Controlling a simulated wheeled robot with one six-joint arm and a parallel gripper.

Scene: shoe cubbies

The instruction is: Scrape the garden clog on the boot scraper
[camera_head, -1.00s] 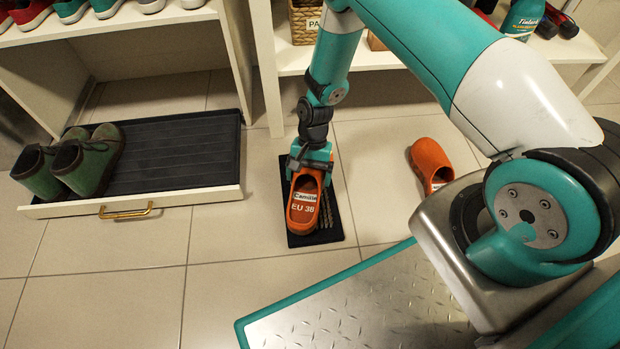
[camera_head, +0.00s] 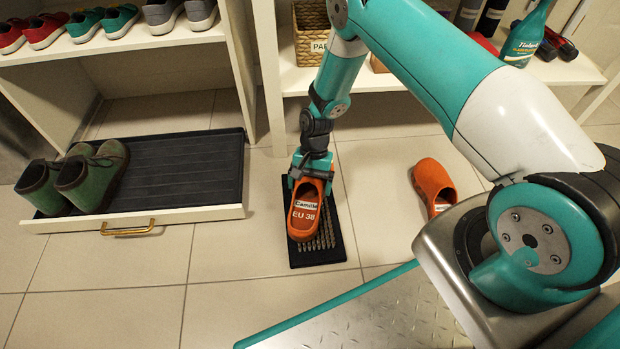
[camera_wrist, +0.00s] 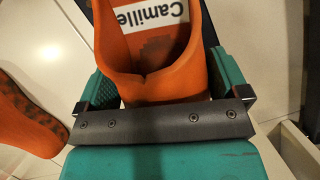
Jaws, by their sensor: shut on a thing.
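An orange garden clog (camera_head: 304,214) with a "Camille" and "EU 38" insole is held in my gripper (camera_head: 311,172). It sits over the boot scraper (camera_head: 334,228), a dark mat with a patch of bristles showing to the clog's right and front. I cannot tell whether the sole touches the bristles. In the wrist view my gripper (camera_wrist: 160,90) has its teal fingers on both sides of the clog (camera_wrist: 150,80). A second orange clog (camera_head: 433,184) lies on the floor to the right; part of an orange clog with a brown-marked sole (camera_wrist: 22,115) shows in the wrist view.
A pulled-out drawer tray (camera_head: 180,172) with green boots (camera_head: 80,178) stands at the left. Shelves (camera_head: 130,45) with shoes are behind it. A white shelf with a basket (camera_head: 311,38) and a teal bottle (camera_head: 527,38) is at the back. Tiled floor in front is clear.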

